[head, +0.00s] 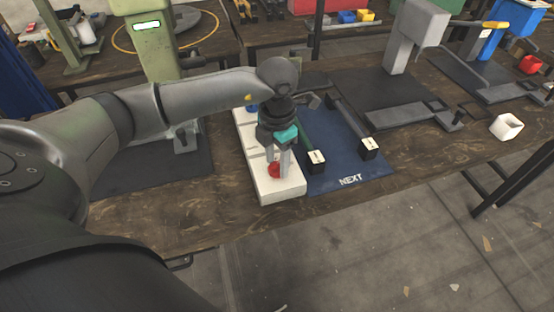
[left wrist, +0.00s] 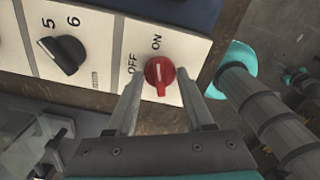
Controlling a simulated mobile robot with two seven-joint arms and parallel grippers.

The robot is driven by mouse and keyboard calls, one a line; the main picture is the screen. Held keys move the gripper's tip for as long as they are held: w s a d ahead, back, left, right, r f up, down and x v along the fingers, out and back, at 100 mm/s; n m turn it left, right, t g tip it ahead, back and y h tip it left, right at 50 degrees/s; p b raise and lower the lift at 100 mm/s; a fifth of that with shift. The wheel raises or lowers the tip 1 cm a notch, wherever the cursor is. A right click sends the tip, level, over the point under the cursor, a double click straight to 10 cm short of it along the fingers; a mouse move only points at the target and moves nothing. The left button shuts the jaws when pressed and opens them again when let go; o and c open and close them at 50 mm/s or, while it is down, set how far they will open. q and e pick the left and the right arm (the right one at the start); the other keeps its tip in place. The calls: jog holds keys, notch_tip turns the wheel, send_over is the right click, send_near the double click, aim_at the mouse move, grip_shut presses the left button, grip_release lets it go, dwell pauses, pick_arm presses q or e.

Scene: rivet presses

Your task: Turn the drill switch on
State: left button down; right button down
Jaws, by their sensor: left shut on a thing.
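The drill switch is a red knob (head: 275,170) at the near end of a white control box (head: 277,191). In the left wrist view, the red knob (left wrist: 160,72) has OFF printed at its left and ON above it. Its white mark points up, roughly towards ON. My left gripper (head: 278,163) reaches down over the box, with its fingers around the knob. In the left wrist view, the left gripper's (left wrist: 162,100) fingers stand on both sides of the knob, shut on it; the exact contact is hard to see. My right gripper is not in view.
A black dial (left wrist: 64,50) with numbers 5 and 6 sits farther along the box. A blue NEXT mat (head: 345,183) with two dark bars lies right of the box. A green press (head: 152,45) stands behind my left arm. A white open container (head: 507,127) is at the right.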

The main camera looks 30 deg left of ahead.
aim_at(277, 163)
pick_arm(q)
jog(key=shift+r, duration=0.1)
jog(key=shift+c, duration=1.4)
grip_release()
notch_tip(277, 163, up, 15)
jog(key=p, duration=0.2)
